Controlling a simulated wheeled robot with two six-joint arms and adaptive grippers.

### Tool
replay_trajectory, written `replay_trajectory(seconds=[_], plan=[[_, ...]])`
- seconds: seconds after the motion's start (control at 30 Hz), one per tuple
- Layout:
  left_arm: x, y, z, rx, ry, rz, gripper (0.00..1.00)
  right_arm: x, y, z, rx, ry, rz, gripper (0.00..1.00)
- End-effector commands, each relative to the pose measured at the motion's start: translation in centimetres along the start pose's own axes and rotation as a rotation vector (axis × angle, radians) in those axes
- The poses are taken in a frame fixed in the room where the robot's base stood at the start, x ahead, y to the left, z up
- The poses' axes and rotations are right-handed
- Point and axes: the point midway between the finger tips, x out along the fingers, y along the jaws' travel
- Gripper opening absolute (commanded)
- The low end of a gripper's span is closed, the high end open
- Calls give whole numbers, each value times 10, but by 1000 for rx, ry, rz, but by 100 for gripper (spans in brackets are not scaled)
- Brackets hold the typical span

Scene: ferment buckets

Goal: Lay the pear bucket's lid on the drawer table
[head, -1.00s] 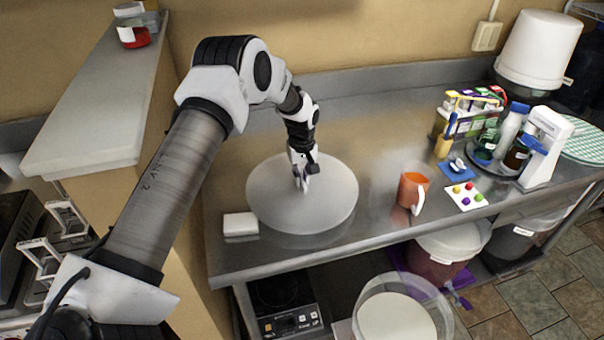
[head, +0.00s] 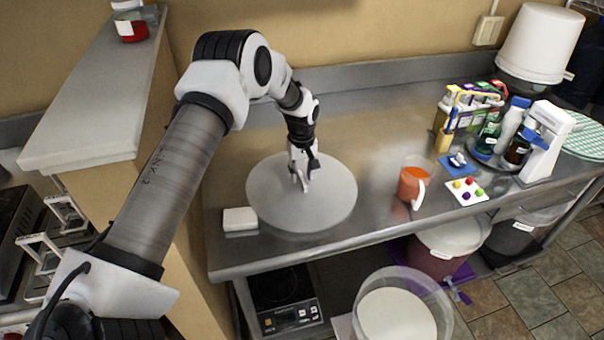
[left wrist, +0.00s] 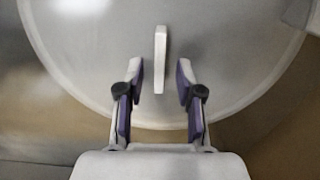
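A round whitish lid (head: 328,200) lies flat on the steel table (head: 370,130), left of the orange pitcher. In the left wrist view the lid (left wrist: 230,70) fills most of the picture, with a thin upright handle (left wrist: 160,60) near the middle. My left gripper (head: 302,184) is over the lid. In the left wrist view its fingers (left wrist: 157,85) are apart, one on each side of the handle's line, with gaps on both sides. My right gripper is out of view.
A white block (head: 240,219) lies left of the lid. An orange pitcher (head: 413,184) and a card with coloured dots (head: 467,191) stand to the right. Buckets, including an open one (head: 400,312), and a scale (head: 287,300) are below. A white bucket (head: 538,45) stands at the back right.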

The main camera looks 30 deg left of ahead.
Motion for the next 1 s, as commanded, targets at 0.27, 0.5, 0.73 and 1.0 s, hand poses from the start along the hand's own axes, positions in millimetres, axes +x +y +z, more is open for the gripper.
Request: replay_trajectory(seconds=[0.27,0.5,0.73,1.0], plan=[[-64,1,-1,1,5,5,36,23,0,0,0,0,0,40],[-115,0,0,0,2,2,36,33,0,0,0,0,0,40],[-124,0,0,0,0,0,36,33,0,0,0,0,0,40],[-124,0,0,0,0,0,36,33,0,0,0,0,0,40]])
